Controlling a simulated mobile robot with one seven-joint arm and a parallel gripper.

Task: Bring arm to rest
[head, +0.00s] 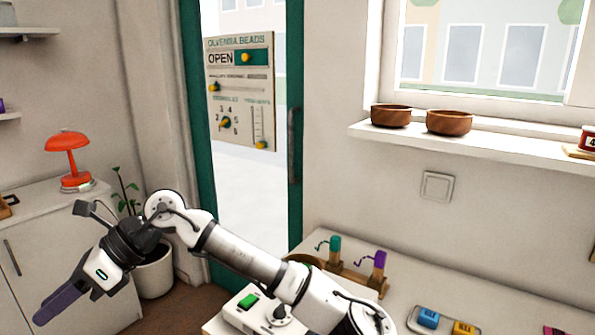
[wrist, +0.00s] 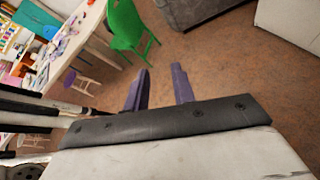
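My arm (head: 235,249) stretches across the lower part of the head view, from the bottom right towards the left. My gripper (head: 48,307) hangs at its left end, pointing down and left, in front of the white cabinet. In the wrist view the two purple fingers of my gripper (wrist: 160,78) stand apart with only brown floor between them. The gripper is open and holds nothing. It touches nothing that I can see.
A white cabinet (head: 75,240) with an orange lamp (head: 68,160) stands behind the gripper, beside a potted plant (head: 153,270). A counter (head: 400,285) with colored pegs lies right. The wrist view shows a green chair (wrist: 128,27) and open floor (wrist: 230,70).

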